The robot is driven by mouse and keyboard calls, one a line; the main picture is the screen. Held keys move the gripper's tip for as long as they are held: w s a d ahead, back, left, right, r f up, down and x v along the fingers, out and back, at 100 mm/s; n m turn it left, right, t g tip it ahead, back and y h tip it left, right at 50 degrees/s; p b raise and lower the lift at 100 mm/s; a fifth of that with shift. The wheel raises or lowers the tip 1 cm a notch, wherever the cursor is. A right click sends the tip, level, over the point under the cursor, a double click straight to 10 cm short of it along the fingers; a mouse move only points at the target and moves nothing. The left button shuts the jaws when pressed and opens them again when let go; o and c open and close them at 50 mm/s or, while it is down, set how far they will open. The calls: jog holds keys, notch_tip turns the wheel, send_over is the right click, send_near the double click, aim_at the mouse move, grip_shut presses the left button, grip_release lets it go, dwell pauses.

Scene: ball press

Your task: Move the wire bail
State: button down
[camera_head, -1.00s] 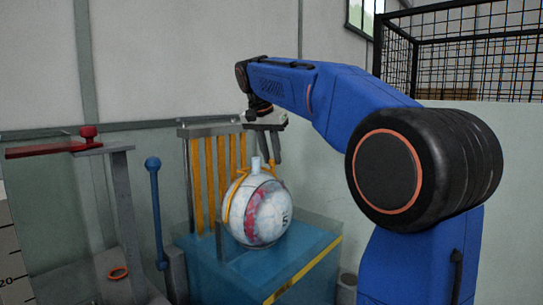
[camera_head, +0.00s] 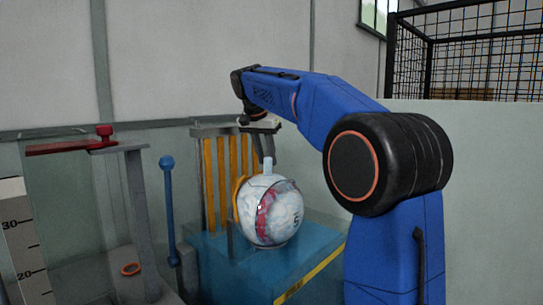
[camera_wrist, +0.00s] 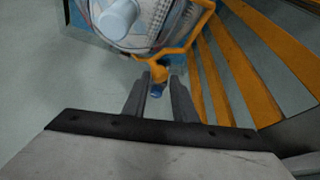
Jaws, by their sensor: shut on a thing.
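The orange wire bail (camera_wrist: 178,52) crosses the top of the wrist view, beside the white ball. In the head view, a curved piece of the bail (camera_head: 239,188) shows at the left side of the ball (camera_head: 268,213). My gripper (camera_wrist: 158,84) is shut on the bail's end, where an orange bit and a blue tip show between the fingers. In the head view, my gripper (camera_head: 264,148) is just above the ball's pale neck (camera_head: 267,165). The rest of the bail is hidden by the ball or too small to make out.
The ball sits on a blue base (camera_head: 300,262) in front of yellow upright bars (camera_head: 222,170). A blue lever (camera_head: 170,212) stands at left, near a grey post with a red arm (camera_head: 72,147). A black wire cage (camera_head: 470,60) is at back right.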

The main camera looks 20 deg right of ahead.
jog(key=shift+w+a+f, duration=0.1)
jog(key=shift+w+f, duration=0.05)
jog(key=shift+w, duration=0.1)
jog(key=c, duration=1.5)
grip_release()
jog(key=shift+c, duration=0.2)
jog(key=v, duration=1.7)
jog(key=shift+s, duration=0.1)
